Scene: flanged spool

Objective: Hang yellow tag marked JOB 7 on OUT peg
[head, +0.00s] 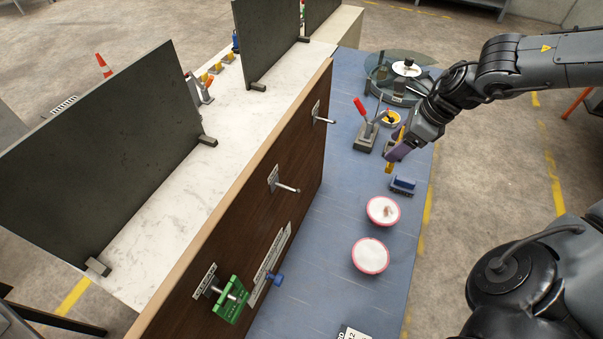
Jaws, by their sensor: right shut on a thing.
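My right gripper (396,153) is over the blue bench at the right and is shut on a thin yellow piece, the yellow tag (389,168), seen nearly edge-on. Its marking cannot be read. The brown board (255,200) carries three pegs: a far peg (324,120), a middle peg (287,187) and a near peg with a green tag (230,300) hanging on it. The far and middle pegs are bare. The peg labels are too small to read, so I cannot tell which is OUT. The gripper is to the right of the board, apart from the pegs. My left gripper is not in view.
On the blue bench (320,235) stand two pink-rimmed white bowls (370,255), a blue block (403,185), a red-handled clamp (366,130) and a round glass-topped device (395,72). A blue knob (275,279) juts from the board. Dark panels (105,160) stand on the white counter behind.

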